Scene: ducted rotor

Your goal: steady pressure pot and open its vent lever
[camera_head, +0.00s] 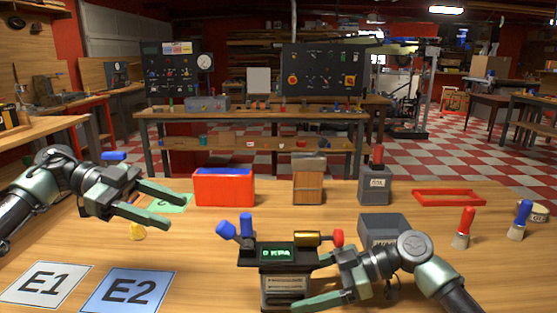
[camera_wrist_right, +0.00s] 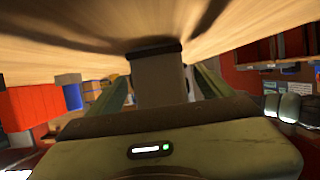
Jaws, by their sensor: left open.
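The pressure pot appears to be the dark device (camera_head: 275,255) with a green display reading like "0 KPA", at the front centre of the table. Two blue-tipped handles (camera_head: 226,230) stand at its left; a brass cylinder (camera_head: 307,237) and red knob (camera_head: 338,237) are at its upper right. I cannot tell which part is the vent lever. My right gripper (camera_head: 312,281) reaches in from the right, fingers either side of the grey lower body. The wrist view shows this body (camera_wrist_right: 158,80) between the fingers, seemingly with narrow gaps. My left gripper (camera_head: 175,207) is open and empty, left of the pot.
Mats E1 (camera_head: 45,284) and E2 (camera_head: 128,291) lie front left. A red bin (camera_head: 224,188), wooden block (camera_head: 308,185), grey canister (camera_head: 375,188) and red frame (camera_head: 448,197) stand behind. A grey box (camera_head: 384,228) is beside my right arm. Brushes (camera_head: 464,230) stand at right.

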